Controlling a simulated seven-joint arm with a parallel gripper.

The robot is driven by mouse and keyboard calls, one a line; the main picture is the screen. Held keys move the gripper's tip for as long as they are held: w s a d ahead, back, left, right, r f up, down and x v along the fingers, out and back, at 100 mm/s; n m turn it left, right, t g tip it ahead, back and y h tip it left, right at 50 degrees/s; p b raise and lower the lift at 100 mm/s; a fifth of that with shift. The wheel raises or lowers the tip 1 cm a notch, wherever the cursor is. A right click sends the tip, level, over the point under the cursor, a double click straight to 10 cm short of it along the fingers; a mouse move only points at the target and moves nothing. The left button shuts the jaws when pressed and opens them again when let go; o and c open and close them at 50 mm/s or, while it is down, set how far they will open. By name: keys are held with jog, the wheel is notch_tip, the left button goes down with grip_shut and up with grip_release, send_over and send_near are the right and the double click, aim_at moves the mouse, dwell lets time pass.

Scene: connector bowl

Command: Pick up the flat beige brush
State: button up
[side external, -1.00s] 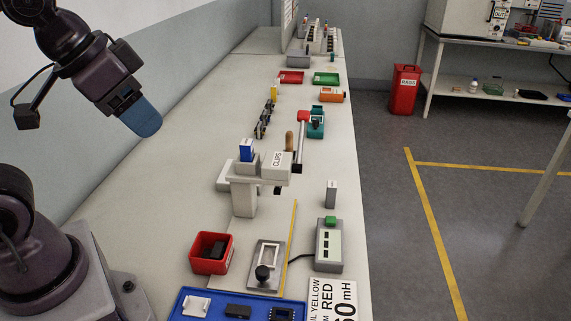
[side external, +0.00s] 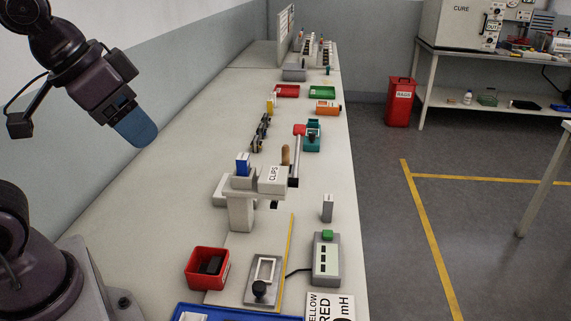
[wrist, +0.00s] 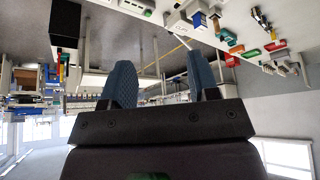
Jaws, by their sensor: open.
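My gripper (side external: 137,128) is raised above the left side of the bench, its blue fingers pointing down and to the right. It also shows in the wrist view (wrist: 162,78), where two blue textured fingers stand apart with nothing between them. I cannot pick out a flat beige brush with certainty in either view. A small tan, rounded piece (side external: 285,155) stands behind the beige CLIPS block (side external: 273,179); it is too small to tell what it is. My gripper is well apart from it and touches nothing.
The long pale bench (side external: 180,215) has clear room on its left. A red bin (side external: 194,269) with a dark part, a grey plate with a black knob (side external: 259,291), a green-topped box (side external: 326,262) and a blue tray (side external: 235,315) are near. Red (side external: 287,91) and green (side external: 321,92) trays lie farther back.

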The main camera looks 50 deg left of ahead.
notch_tip(320, 180, up, 5)
jog(key=w+d+r+n+t+h, duration=0.1)
jog(key=w+d+n+h, duration=0.3)
jog(key=w, duration=0.6)
jog(key=w+d+r+n+t+h, duration=0.25)
jog(key=w+n, duration=0.25)
jog(key=w, duration=0.5)
jog(key=n+t+y, duration=0.7)
jog(key=n+t, duration=0.2)
jog(key=n, duration=1.9)
send_over(283, 151)
jog(key=s+a, duration=0.1)
jog(key=s, duration=0.1)
notch_tip(283, 151, down, 5)
jog(key=shift+m+h, duration=0.25)
jog(key=shift+m, duration=0.25)
jog(key=w+f, duration=0.1)
jog(key=f, duration=0.9)
jog(key=w+f, duration=0.1)
jog(key=f, duration=1)
jog(key=w+f, duration=0.1)
jog(key=f, duration=1)
jog(key=shift+w+d+f, duration=0.1)
jog(key=shift+w+d, duration=0.25)
jog(key=shift+d, duration=0.05)
jog(key=shift+w, duration=0.65)
